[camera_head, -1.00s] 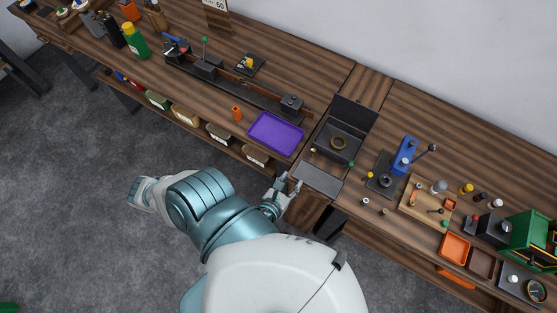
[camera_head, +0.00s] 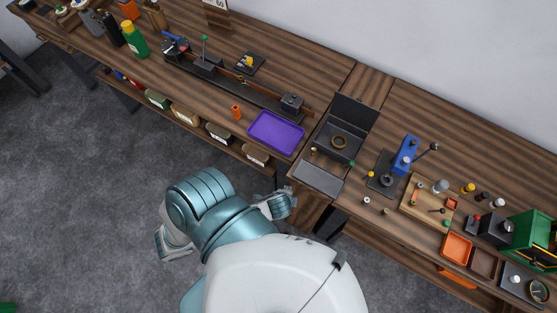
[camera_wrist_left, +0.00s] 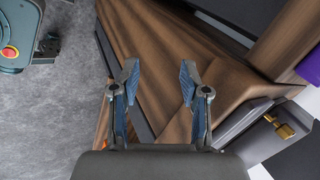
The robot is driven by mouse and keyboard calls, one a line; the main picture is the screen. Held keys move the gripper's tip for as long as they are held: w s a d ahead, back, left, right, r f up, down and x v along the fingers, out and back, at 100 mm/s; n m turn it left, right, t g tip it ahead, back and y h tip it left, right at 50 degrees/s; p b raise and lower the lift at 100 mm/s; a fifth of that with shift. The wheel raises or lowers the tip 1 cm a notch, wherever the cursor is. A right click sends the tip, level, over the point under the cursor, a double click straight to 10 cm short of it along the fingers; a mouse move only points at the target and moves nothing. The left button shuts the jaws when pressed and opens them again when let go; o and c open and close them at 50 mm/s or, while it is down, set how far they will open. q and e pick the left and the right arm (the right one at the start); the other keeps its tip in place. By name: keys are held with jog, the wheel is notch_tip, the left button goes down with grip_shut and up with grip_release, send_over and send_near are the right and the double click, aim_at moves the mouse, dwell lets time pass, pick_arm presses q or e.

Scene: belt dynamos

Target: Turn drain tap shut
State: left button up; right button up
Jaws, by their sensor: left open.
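A black box with a raised lid (camera_head: 341,134) stands on the bench and holds a dark ring. A small brass tap (camera_head: 313,152) sticks out of its front, above a flat grey tray (camera_head: 319,178). The brass tap also shows at the lower right of the left wrist view (camera_wrist_left: 282,128), outside the jaws. I cannot tell its turn position. My left gripper (camera_head: 287,199) is just off the bench's front edge, apart from the tap. In the left wrist view its fingers (camera_wrist_left: 159,75) are spread and empty, with wood behind them.
A purple tray (camera_head: 275,134) lies left of the box. A blue press (camera_head: 404,157) and a wooden board with small parts (camera_head: 428,199) stand to its right. Small loose pieces lie near the tray's right side. The floor before the bench is clear.

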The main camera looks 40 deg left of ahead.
pick_arm(q)
jog(key=s+f+n+g+h+b, duration=0.1)
jog(key=s+f+n, duration=0.1)
jog(key=f, duration=1.6)
jog(key=shift+s+a+f+n+g, duration=0.3)
jog(key=shift+s+a, duration=0.1)
jog(key=shift+s, duration=0.5)
